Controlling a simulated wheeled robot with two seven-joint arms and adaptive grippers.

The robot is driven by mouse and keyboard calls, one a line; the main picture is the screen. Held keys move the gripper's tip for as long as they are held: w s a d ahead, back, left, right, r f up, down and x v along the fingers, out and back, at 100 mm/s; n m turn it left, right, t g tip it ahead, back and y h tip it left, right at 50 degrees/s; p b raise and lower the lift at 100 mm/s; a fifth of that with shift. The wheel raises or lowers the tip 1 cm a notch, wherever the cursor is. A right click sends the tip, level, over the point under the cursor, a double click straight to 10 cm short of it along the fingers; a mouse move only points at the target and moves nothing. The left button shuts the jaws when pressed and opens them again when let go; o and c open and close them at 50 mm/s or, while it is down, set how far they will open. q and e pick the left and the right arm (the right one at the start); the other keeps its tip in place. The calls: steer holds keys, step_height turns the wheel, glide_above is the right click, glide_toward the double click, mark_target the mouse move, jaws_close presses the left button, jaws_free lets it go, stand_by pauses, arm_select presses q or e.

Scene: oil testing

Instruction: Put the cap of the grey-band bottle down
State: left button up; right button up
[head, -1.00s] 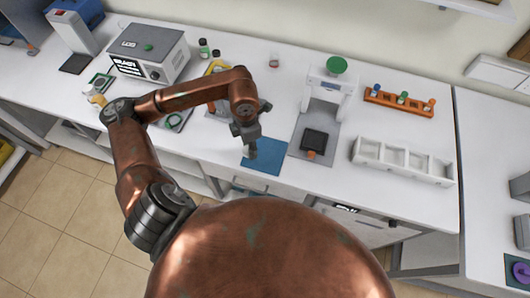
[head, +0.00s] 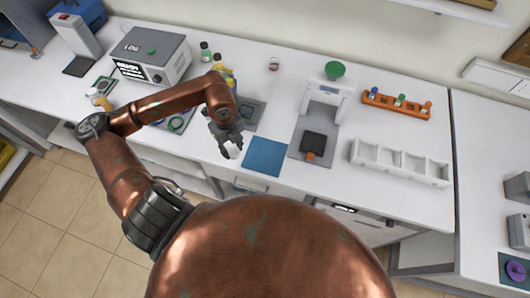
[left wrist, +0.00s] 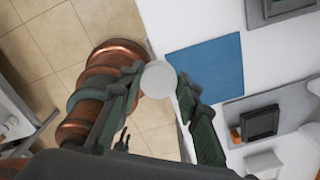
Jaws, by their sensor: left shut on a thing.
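My left gripper (head: 230,146) is shut on a white, round-faced thing, which I take as the cap (head: 234,152). In the left wrist view the cap (left wrist: 158,78) shows as a white disc between the fingertips (left wrist: 160,92). The gripper is above the bench's front edge, just left of the blue mat (head: 265,157); in the left wrist view the mat (left wrist: 208,72) lies right of the cap. My right gripper is not in view.
A scale-like device (head: 313,146) stands right of the mat. An orange rack (head: 397,103) with small bottles and a white compartment tray (head: 400,164) are further right. A grey instrument box (head: 150,53) is at the back left. The blue mat is bare.

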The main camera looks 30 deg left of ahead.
arm_select(q)
steer(key=w+d+f+p, duration=0.2)
steer(key=w+d+f, duration=0.25)
steer(key=w, duration=0.25)
glide_toward(265, 154)
steer(key=shift+s+a+f, duration=0.3)
steer(key=shift+s+f, duration=0.4)
steer(key=shift+f, duration=0.05)
steer(key=shift+w+d+f, duration=0.25)
steer(key=shift+w+f, duration=0.25)
steer(key=shift+f, duration=0.2)
step_height(265, 154, down, 3)
steer(key=shift+w+f+p, duration=0.15)
steer(key=shift+f+p, duration=0.05)
steer(key=shift+p, duration=0.6)
steer(key=shift+f, duration=0.15)
steer(key=o, duration=0.8)
steer(key=shift+c, duration=0.2)
